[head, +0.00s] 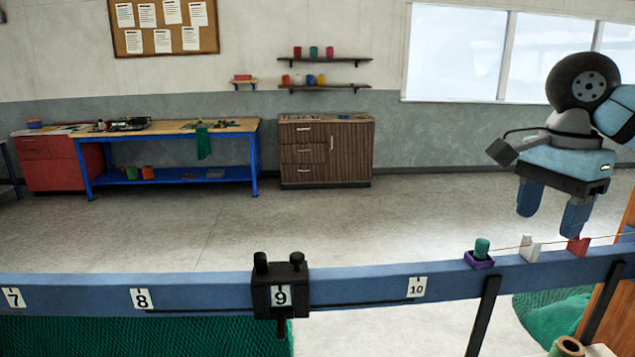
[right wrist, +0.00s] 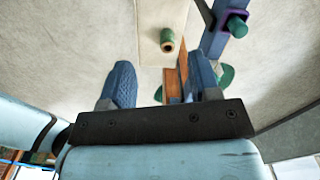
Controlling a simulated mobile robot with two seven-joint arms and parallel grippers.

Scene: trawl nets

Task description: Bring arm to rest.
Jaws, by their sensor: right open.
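My right gripper (head: 553,212) hangs at the right of the head view with its two blue fingers pointing down. It is open and empty, above and behind the blue rail (head: 370,288), near a red block (head: 578,248) on the rail. In the right wrist view my right gripper (right wrist: 162,82) shows its blue fingers wide apart with nothing between them. My left arm and left gripper do not show.
The rail carries a black clamp (head: 281,286), a green peg (head: 482,247) in a purple holder and a white block (head: 530,249). A spool (head: 567,347) and wooden board (head: 617,265) are at lower right. Green net (head: 120,335) hangs below. Floor beyond is clear.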

